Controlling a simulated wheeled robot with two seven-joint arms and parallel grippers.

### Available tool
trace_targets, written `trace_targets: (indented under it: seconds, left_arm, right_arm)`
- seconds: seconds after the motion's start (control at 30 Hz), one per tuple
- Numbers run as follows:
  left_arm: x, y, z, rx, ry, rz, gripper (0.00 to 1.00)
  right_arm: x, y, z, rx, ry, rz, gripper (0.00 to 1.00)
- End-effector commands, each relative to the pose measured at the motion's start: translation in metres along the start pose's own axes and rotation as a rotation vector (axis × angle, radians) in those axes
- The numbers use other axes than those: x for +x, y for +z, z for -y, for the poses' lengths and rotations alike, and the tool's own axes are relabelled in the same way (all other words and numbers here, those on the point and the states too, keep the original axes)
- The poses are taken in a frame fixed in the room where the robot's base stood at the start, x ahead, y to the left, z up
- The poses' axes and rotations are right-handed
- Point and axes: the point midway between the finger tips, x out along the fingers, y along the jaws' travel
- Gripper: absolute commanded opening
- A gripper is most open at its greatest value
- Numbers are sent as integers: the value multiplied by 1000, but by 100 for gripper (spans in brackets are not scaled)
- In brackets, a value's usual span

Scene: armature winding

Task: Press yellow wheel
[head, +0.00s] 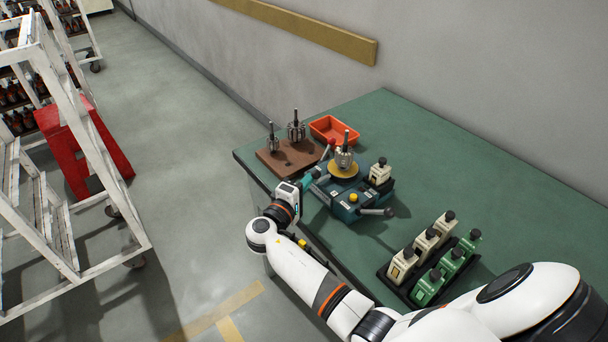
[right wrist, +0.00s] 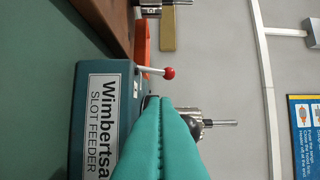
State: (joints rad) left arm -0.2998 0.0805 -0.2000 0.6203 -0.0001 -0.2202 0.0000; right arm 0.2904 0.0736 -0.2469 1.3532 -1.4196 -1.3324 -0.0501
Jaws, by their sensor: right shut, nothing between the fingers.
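The yellow wheel (head: 343,173) is a flat disc on top of the dark teal slot feeder (head: 345,211). A metal armature (head: 344,157) stands upright on it. My right gripper (head: 314,175) is at the left side of the feeder, close to the wheel; I cannot tell whether it touches. In the right wrist view its teal fingers (right wrist: 160,100) are shut together with nothing between them. They cover the wheel there, with the armature (right wrist: 192,120) showing behind and the feeder's labelled face (right wrist: 100,120) beside them. My left gripper is not in view.
A red-knobbed lever (right wrist: 169,73) sticks out near my fingers. A brown board (head: 271,158) with two armatures and an orange tray (head: 334,129) lie behind the feeder. A cream block (head: 380,173) sits on the feeder. Cream and green blocks (head: 428,287) stand in a rack at the right.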

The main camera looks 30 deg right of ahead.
Motion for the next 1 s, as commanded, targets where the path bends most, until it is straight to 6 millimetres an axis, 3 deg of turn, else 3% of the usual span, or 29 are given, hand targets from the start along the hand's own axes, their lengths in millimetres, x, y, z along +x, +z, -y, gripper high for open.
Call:
trace_targets:
  seconds: [0.3,1.0]
  left_arm:
    - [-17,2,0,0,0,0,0]
    - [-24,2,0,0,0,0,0]
  right_arm:
    - [-7,-18,2,-2,-3,154,0]
    - [-12,-36,0,0,-1,326,0]
